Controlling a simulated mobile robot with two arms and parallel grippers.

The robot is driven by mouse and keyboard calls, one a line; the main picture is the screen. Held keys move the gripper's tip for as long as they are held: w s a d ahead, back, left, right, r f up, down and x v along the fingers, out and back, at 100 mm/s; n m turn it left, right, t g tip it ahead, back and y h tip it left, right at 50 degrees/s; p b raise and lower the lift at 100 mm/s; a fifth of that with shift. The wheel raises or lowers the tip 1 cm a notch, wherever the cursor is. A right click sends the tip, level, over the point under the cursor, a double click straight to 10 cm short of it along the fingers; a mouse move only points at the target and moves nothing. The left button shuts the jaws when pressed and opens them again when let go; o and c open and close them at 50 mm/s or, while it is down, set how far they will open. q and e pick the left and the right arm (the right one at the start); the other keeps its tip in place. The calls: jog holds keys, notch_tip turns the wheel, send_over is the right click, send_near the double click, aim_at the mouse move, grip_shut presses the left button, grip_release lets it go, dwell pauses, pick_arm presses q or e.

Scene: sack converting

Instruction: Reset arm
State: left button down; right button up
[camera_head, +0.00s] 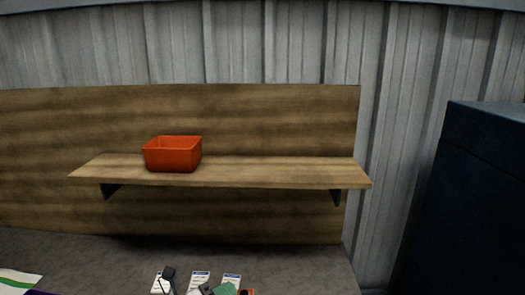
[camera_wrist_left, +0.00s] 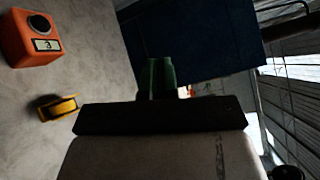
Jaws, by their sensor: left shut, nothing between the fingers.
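My left gripper (camera_wrist_left: 157,75) shows in the left wrist view, beyond a dark bar and a pale housing at the bottom of the picture. Its two green fingers are side by side and shut, with nothing held between them. I cannot make out either gripper clearly in the head view. My right gripper is not in view.
An orange-red bin (camera_head: 172,155) stands on a wooden shelf (camera_head: 270,172). Several small items and white cards (camera_head: 200,278) lie on the grey worktop (camera_head: 90,255). A dark blue cabinet (camera_head: 470,190) stands at right. The wrist view shows an orange box (camera_wrist_left: 30,38) and yellow item (camera_wrist_left: 58,107).

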pick_arm(q)
jog(key=s+a+f+n+t+y, duration=0.1)
jog(key=s+a+n+t+y, duration=0.15)
jog(key=a+n+y, duration=0.4)
jog(key=s+a+n+t+y, duration=0.1)
jog(key=s+n+y, duration=0.2)
jog(key=n, duration=0.6)
jog(key=s+a+f+n+t+y, duration=0.1)
jog(key=s+a+n+t+y, duration=0.15)
jog(key=n+y, duration=0.4)
jog(key=s+a+f+n+g+h, duration=0.1)
jog(key=s+f+n+g, duration=0.25)
jog(key=s, duration=0.35)
jog(key=s+a+f+n+g+h, duration=0.1)
jog(key=s+f+n+g, duration=0.15)
jog(key=s+g, duration=0.4)
jog(key=s+a+f+n+g+h, duration=0.1)
jog(key=s+f+n+g, duration=0.2)
jog(key=s, duration=0.5)
notch_tip(320, 180, down, 29)
jog(key=s+m+g, duration=0.1)
jog(key=s+g, duration=0.1)
jog(key=s+a+f+g, duration=0.1)
jog(key=s+a+f, duration=0.1)
jog(key=s+f, duration=1.1)
jog(key=s, duration=0.2)
jog(key=shift+s+f+m+y, duration=0.3)
jog(key=shift+f, duration=0.1)
